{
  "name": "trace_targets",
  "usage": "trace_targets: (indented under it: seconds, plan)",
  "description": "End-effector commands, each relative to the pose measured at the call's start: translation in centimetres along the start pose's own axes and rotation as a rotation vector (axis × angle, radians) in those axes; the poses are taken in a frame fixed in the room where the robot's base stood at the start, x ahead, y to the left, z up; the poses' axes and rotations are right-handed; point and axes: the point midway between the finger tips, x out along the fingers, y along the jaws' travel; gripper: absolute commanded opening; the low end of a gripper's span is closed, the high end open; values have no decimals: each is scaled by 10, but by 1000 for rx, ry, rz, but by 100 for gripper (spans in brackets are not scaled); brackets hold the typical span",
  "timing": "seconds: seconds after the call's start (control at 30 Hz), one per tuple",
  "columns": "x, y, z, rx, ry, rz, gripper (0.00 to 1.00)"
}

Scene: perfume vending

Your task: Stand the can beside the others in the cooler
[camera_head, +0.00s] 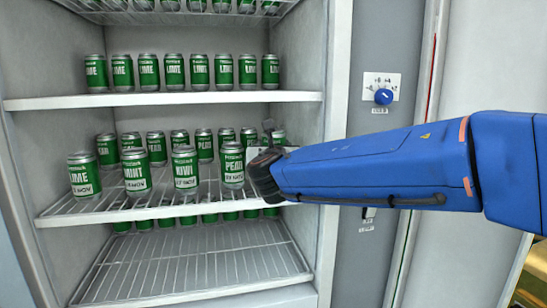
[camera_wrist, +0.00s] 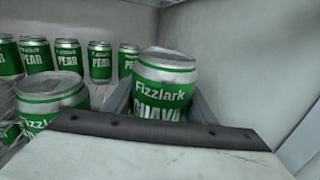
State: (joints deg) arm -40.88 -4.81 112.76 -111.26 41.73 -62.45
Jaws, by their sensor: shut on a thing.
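My gripper (camera_head: 262,160) reaches from the right into the cooler at its middle shelf. It is shut on a green and silver can (camera_wrist: 165,85) lettered "Fizzlark GUAVA", seen between the fingers in the wrist view and tilted a little there. In the head view the gripper hides this can, and I cannot tell whether its base touches the shelf. To the left, along the front of the middle shelf (camera_head: 160,206), stand the lime can (camera_head: 83,176), the mint can (camera_head: 136,174), the kiwi can (camera_head: 185,172) and the pear can (camera_head: 232,166), all upright.
Several more pear cans (camera_wrist: 99,62) stand in a row behind. The cooler's right wall (camera_head: 308,140) is close to my gripper. The upper shelf (camera_head: 165,99) with lime cans is overhead. The bottom rack (camera_head: 195,265) is clear at the front. A blue dial (camera_head: 383,96) sits outside right.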

Motion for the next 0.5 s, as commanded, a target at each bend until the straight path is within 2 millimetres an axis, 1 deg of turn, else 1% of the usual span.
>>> trace_targets:
  seconds: [0.07,0.17,0.3,0.4,0.5]
  plan:
    - [4,0,1,0,-1,0,12]
    - [17,0,0,-1,0,-1,12]
    - [15,0,-22,-1,1,0,12]
    - [14,0,-31,-1,0,0,12]
    - [14,0,-34,0,-1,0,12]
